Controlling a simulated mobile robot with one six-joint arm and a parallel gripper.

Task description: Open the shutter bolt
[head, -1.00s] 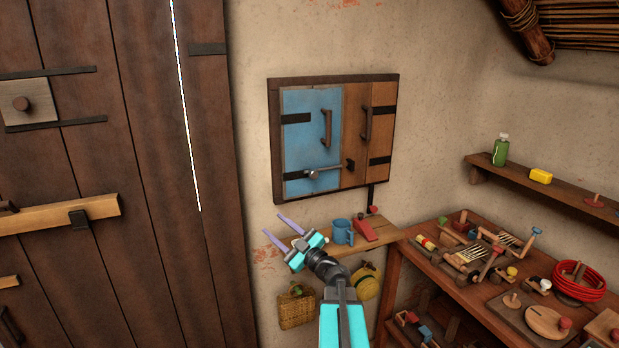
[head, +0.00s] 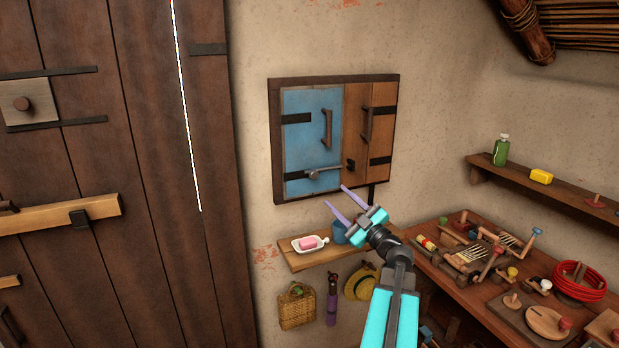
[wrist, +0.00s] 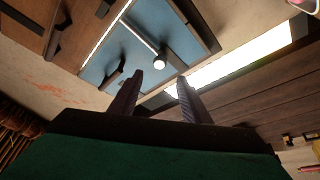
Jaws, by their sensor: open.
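The shutter on the wall has a blue left leaf (head: 303,145) and a brown wooden right leaf (head: 381,135), in a dark frame. A grey metal bolt (head: 325,172) lies nearly level across the lower blue leaf. Its right end reaches toward a dark keeper (head: 350,165) on the brown leaf; I cannot tell how far it sits in it. My gripper (head: 336,197) is open and empty, just below the shutter's lower edge and the bolt. In the wrist view the bolt's pale knob (wrist: 160,60) shows just beyond my open fingertips (wrist: 159,78), apart from them.
A small wall shelf (head: 298,262) below holds a pink soap on a dish (head: 309,243) and a partly hidden blue mug (head: 339,237). A basket (head: 296,306) and hat (head: 358,286) hang underneath. A cluttered workbench (head: 480,293) stands right; a plank door (head: 130,150) left.

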